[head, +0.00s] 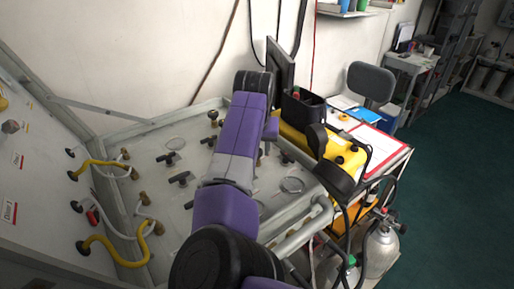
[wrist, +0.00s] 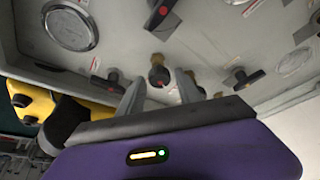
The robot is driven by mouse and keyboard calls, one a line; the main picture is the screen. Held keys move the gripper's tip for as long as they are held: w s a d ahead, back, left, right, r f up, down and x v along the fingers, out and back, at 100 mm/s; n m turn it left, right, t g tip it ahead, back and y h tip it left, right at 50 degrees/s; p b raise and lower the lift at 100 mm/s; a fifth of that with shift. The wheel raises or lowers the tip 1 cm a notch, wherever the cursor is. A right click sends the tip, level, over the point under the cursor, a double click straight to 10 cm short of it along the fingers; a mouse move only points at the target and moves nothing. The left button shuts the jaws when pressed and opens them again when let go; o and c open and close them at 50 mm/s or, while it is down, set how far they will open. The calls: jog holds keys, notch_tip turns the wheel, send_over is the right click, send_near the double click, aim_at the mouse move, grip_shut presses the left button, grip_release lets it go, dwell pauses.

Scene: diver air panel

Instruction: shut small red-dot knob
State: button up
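In the wrist view, a small black knob with a red dot (wrist: 158,76) stands on a brass stem on the grey panel (wrist: 210,45). My gripper (wrist: 160,88) is open, with one finger on each side of this knob. A gap shows between the knob and the fingers; whether either finger touches it I cannot tell. Other black bar knobs sit nearby: one with a red dot (wrist: 161,12) above, one with a red mark (wrist: 242,78) to the right, and one (wrist: 108,82) to the left. In the head view, my arm hides the gripper and this knob.
In the head view, yellow hoses (head: 103,163) run along the panel's left side. A yellow case (head: 322,142) and a red-edged clipboard (head: 380,147) lie to the right, with gas cylinders (head: 380,250) below. A monitor (head: 281,65) stands behind. Green floor at right is clear.

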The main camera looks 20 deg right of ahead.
grip_shut()
jog(key=shift+m, duration=0.3)
jog(key=m+h+p, duration=0.1)
jog(key=m, duration=0.1)
jog(key=shift+m, duration=0.4)
jog(key=m+g, duration=0.1)
jog(key=m, duration=0.1)
jog(key=m+g+h+b, duration=0.1)
jog(key=m, duration=0.1)
jog(key=shift+w+a+f, duration=0.1)
jog(key=shift+w+a, duration=0.05)
jog(key=m+b, duration=0.1)
jog(key=m, duration=0.1)
jog(key=m+g+b, duration=0.1)
jog(key=m+b, duration=0.1)
jog(key=m, duration=0.1)
jog(key=shift+w+a+g+h+b, duration=0.1)
jog(key=shift+w+g+h+b, duration=0.1)
jog(key=shift+g+h+b, duration=0.1)
jog(key=shift+w+a+r+m+b, duration=0.3)
jog(key=shift+m+b, duration=0.3)
jog(key=shift+b, duration=0.65)
jog(key=shift+s+m+b, duration=0.15)
jog(key=shift+m+b, duration=0.15)
jog(key=shift+b, duration=0.2)
